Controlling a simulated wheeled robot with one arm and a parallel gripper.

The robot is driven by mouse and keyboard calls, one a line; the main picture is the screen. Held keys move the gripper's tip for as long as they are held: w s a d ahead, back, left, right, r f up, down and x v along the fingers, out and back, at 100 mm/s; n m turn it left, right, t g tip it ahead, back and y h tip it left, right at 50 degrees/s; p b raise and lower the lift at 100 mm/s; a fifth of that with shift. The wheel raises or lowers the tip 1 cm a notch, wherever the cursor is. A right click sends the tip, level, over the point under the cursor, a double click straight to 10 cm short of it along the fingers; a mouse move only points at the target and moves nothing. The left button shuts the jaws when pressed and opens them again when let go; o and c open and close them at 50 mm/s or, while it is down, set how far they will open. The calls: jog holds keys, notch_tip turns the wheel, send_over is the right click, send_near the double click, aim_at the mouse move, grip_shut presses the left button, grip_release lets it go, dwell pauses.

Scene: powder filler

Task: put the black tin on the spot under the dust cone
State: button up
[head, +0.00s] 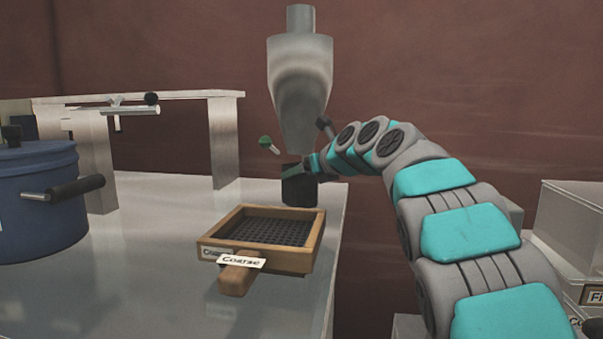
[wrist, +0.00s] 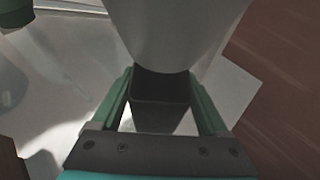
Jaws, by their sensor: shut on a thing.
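The black tin (head: 299,190) is at the far right end of the metal table, below the grey dust cone (head: 300,90). My gripper (head: 298,170) is shut on the tin, with a finger on each side of it in the wrist view (wrist: 160,84). The tin (wrist: 160,112) looks upright there, and the cone (wrist: 172,30) covers its far part. The tin's base looks at or close to the table top; I cannot tell if it touches. The spot under the cone cannot be made out.
A wooden sieve labelled Coarse (head: 256,262) lies in front of the tin. A green-knobbed lever (head: 267,143) is left of the cone. A blue pot (head: 40,205) and a metal stand (head: 223,140) are at left. Boxes (head: 575,225) stand at right. The table's middle (head: 150,235) is clear.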

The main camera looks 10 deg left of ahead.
jog(key=shift+f, duration=0.15)
jog(key=o, duration=1.5)
jog(key=shift+r, duration=0.2)
jog(key=v, duration=1.2)
